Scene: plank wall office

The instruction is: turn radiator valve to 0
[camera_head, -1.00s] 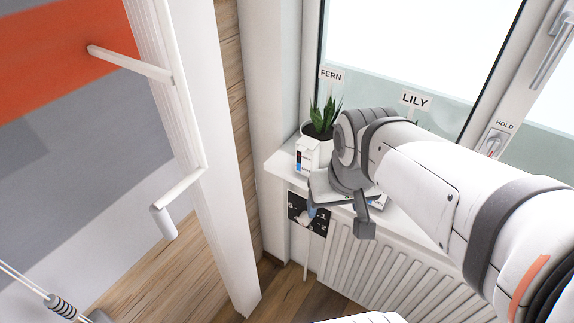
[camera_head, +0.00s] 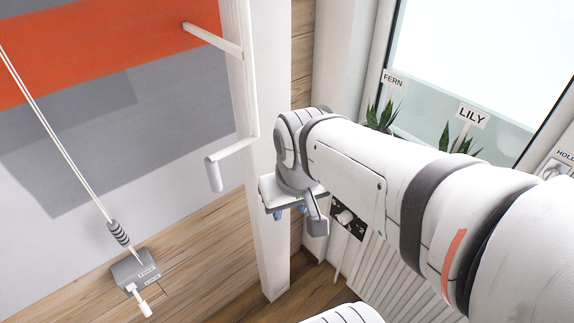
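The radiator valve (camera_head: 345,218) is a white knob on a black plate with white marks, at the left end of the radiator. My arm partly covers the plate, and I cannot read the marks or the setting. My gripper (camera_head: 290,212) is left of the valve in the picture, apart from it. Its two blue fingertips show with a gap between them and nothing in it.
The ribbed white radiator (camera_head: 378,262) stands below the window, partly behind my arm. Plants with FERN (camera_head: 393,80) and LILY (camera_head: 472,115) signs stand by the window. A white post with a handle (camera_head: 213,172) is at left. A grey box with a lever (camera_head: 137,272) is lower left.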

